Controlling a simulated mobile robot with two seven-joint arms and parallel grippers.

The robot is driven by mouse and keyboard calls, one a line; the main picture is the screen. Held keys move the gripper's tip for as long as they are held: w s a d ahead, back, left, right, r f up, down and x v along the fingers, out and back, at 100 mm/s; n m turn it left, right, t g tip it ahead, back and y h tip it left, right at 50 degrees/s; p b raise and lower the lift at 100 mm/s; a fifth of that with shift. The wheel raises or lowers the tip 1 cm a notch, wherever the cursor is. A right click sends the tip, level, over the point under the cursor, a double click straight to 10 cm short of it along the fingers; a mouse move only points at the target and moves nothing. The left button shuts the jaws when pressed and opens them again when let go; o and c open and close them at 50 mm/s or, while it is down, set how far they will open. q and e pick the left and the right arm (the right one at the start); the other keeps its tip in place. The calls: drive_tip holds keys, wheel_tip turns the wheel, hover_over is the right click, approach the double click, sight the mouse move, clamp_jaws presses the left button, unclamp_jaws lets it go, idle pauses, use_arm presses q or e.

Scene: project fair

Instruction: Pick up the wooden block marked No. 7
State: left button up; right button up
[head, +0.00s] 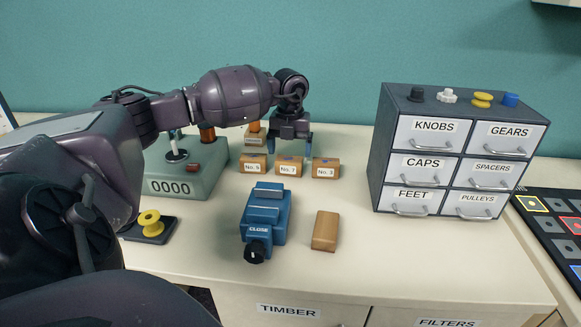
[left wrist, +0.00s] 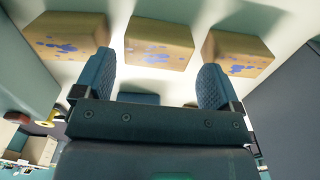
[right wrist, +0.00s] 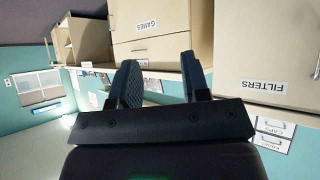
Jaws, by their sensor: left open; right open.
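The wooden block marked No. 7 (head: 288,169) stands on the bench as the middle one of three small labelled blocks. My left gripper (head: 289,148) points down at it, open, with its fingers spread to either side. In the left wrist view the middle block (left wrist: 158,45) lies ahead, between the lines of the open fingers (left wrist: 155,75), with blue stains on it. Nothing is between the fingertips. I cannot tell the exact gap to the block. My right gripper (right wrist: 159,65) is open and empty, facing cabinet fronts; it is outside the head view.
A left block (head: 252,168) and the No. 3 block (head: 326,172) flank it closely. In front are a blue clamp-like device (head: 266,212) and a plain wooden block (head: 325,231). A counter box (head: 185,183) stands left, a drawer cabinet (head: 380,150) right.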

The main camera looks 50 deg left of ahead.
sight(289, 158)
use_arm(q)
drive_tip(key=shift+s+f+b, duration=0.1)
drive_tip(key=shift+f+b, duration=0.25)
drive_tip(key=shift+f, duration=2.4)
drive_tip(key=shift+r, duration=0.1)
drive_tip(key=c, duration=0.7)
